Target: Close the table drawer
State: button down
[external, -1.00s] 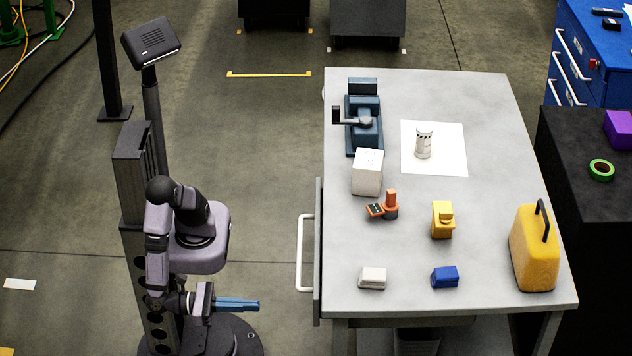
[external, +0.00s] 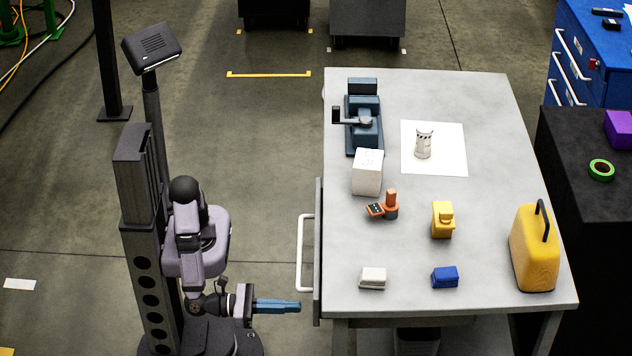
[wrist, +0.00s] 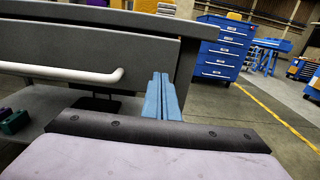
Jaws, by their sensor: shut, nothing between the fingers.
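The table drawer (external: 318,250) is on the left side of the grey work table (external: 480,130), with a white bar handle (external: 301,252). Its front stands slightly out from the tabletop edge. In the wrist view the grey drawer front (wrist: 80,45) fills the upper left, with the handle (wrist: 60,73) across it. My gripper (external: 298,306) has blue fingers, shut and empty, pointing right just left of the drawer front's near end, below the handle. In the wrist view the shut fingers (wrist: 162,92) are right of the handle's end, near the drawer front's right end. Whether they touch is unclear.
On the tabletop are a blue vise (external: 363,125), a white box (external: 367,172), an orange tool (external: 386,206), a yellow item (external: 442,220), small white (external: 373,278) and blue (external: 445,277) blocks and a yellow case (external: 534,250). Open floor lies left of the table.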

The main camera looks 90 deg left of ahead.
jog(key=shift+w, duration=1.5)
jog(key=shift+w, duration=0.1)
jog(key=w, duration=0.4)
jog(key=shift+w+p, duration=0.25)
jog(key=shift+p, duration=0.15)
jog(key=shift+w+r, duration=0.1)
jog(key=shift+r, duration=0.2)
